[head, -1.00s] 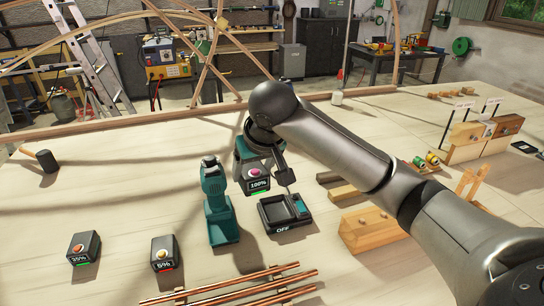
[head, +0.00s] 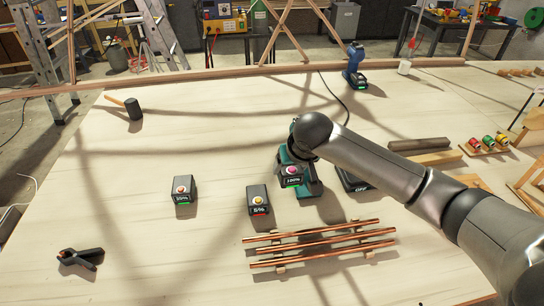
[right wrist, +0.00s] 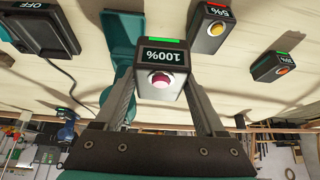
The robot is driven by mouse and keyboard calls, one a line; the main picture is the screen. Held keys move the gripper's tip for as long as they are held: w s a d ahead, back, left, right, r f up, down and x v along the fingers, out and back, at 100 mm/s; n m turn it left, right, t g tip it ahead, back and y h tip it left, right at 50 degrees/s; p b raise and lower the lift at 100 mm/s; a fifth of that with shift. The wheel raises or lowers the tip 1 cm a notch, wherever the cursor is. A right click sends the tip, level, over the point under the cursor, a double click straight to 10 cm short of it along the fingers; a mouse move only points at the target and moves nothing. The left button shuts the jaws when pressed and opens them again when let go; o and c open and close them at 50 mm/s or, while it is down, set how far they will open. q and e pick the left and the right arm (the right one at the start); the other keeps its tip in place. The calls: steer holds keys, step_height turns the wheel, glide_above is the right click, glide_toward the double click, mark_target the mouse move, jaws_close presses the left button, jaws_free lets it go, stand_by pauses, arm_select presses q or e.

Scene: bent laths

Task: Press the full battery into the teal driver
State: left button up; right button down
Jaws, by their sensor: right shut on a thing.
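My right gripper (head: 290,164) is shut on the full battery (head: 291,181), a dark block with a pink button and a 100% display. In the right wrist view this battery (right wrist: 160,75) sits between the two fingers. The teal driver (head: 313,186) stands on the bench right behind the held battery and is partly hidden by it and my arm. The teal driver also shows in the right wrist view (right wrist: 117,35), beyond the battery. I cannot tell whether the two touch. My left gripper is not in view.
A 5% battery (head: 258,200) and a 35% battery (head: 182,189) stand to the left. The charger (head: 350,182), marked OFF, is partly behind my arm. Copper pipes (head: 320,243) lie in front. A mallet (head: 133,109), black clamp (head: 80,258) and blue driver (head: 355,72) stand clear.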

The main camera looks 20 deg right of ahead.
steer(key=shift+h, duration=0.3)
steer(key=w+d+f+b, duration=0.1)
steer(key=d+f, duration=0.1)
steer(key=w+d+f+b, duration=0.1)
steer(key=d+f+b, duration=0.1)
steer(key=d, duration=0.1)
steer(key=w+d+f+b, duration=0.1)
steer(key=d+f+b, duration=0.1)
steer(key=f, duration=0.1)
steer(key=shift+w+d+f, duration=0.1)
steer(key=shift+d, duration=0.15)
arm_select(q)
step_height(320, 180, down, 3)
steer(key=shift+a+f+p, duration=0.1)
steer(key=shift+p, duration=0.2)
arm_select(e)
steer(key=shift+f, duration=0.3)
arm_select(q)
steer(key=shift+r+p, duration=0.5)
steer(key=shift+p, duration=0.05)
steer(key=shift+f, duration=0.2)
arm_select(e)
steer(key=shift+f+m, duration=0.3)
steer(key=shift+f, duration=0.9)
stand_by(0.6)
